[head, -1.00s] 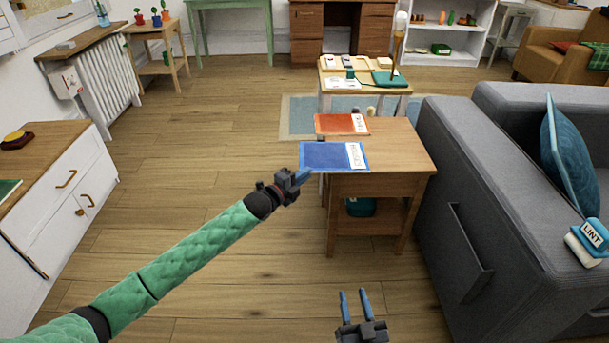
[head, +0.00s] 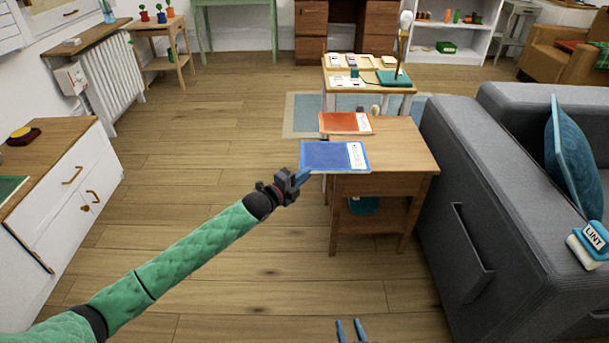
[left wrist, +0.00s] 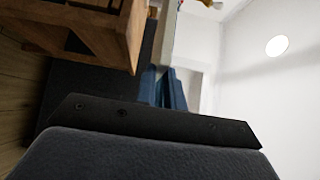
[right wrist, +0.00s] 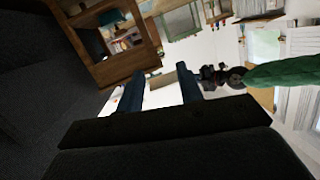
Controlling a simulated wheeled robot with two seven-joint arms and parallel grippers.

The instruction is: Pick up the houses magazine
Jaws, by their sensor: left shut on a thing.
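The houses magazine (head: 328,156) is blue with a white label strip on its right side. It is level with the front left of the wooden side table (head: 402,157), its left part out past the table's edge. My left gripper (head: 301,177) is shut on its near left corner; its fingers (left wrist: 165,90) show close together in the left wrist view. I cannot tell whether the magazine's right part touches the tabletop. My right gripper (head: 350,331) is open and empty, low in the head view; its parted fingers also show in the right wrist view (right wrist: 159,90).
An orange-red magazine (head: 340,122) lies just behind, on the same table. A grey sofa (head: 470,210) stands close on the right. A second small table (head: 340,82) with a tray and a lamp is behind. The floor left of the table is clear.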

